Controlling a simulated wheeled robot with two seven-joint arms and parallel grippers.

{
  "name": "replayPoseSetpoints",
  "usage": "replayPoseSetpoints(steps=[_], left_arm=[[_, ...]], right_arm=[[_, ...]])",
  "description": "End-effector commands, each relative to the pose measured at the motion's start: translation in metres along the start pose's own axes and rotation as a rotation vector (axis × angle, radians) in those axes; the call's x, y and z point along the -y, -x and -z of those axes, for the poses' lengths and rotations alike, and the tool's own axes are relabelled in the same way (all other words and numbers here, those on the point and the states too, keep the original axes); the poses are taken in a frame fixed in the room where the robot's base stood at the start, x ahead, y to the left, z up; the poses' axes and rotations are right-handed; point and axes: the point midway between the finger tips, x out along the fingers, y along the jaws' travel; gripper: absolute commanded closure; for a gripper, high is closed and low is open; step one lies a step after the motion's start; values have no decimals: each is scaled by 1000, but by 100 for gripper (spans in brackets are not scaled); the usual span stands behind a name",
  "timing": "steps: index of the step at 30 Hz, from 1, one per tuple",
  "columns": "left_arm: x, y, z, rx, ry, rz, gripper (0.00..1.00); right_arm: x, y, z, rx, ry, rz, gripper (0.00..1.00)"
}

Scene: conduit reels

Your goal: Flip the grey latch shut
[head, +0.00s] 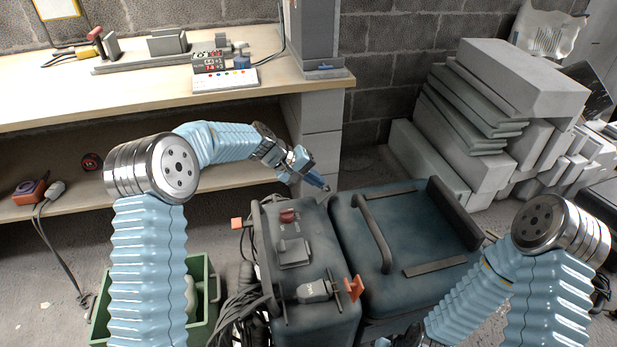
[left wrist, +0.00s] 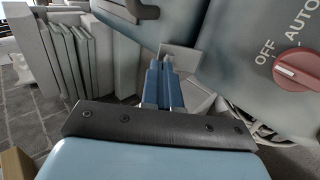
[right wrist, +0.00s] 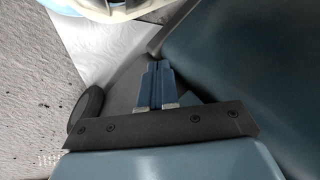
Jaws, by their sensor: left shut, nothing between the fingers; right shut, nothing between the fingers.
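A dark blue-green machine (head: 330,318) stands at centre front. Its top panel holds a red knob (head: 288,215), a raised grey hinged-looking piece (head: 293,254) and a grey plug (head: 313,290) beside an orange-ended bar (head: 353,288). I cannot tell for certain which grey part is the latch. My left gripper (head: 322,186) is shut and empty, beyond the panel's far edge and apart from the grey parts. In the left wrist view its fingers (left wrist: 163,82) point past the red OFF/AUTO knob (left wrist: 297,70). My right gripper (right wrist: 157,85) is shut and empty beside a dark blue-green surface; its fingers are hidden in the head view.
A workbench (head: 130,102) with electrical parts runs along the back left. Grey slabs (head: 520,75) are stacked at the back right. A green crate (head: 208,330) and loose cables (head: 240,310) lie left of the machine. The machine's lid has a raised handle (head: 372,235).

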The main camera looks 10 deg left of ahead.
Motion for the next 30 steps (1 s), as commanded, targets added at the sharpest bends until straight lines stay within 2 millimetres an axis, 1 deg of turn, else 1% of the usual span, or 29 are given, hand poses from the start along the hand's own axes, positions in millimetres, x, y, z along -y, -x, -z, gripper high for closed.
replayPoseSetpoints(steps=[6,15,30], left_arm=[[-11,-14,0,0,-2,-1,100],[-22,-33,0,0,-1,-2,100],[-24,-34,0,-1,0,-1,100]], right_arm=[[-2,-5,0,0,-1,-1,100],[-5,-10,0,-1,-2,-2,100],[-5,-10,0,-2,-3,-2,100]])
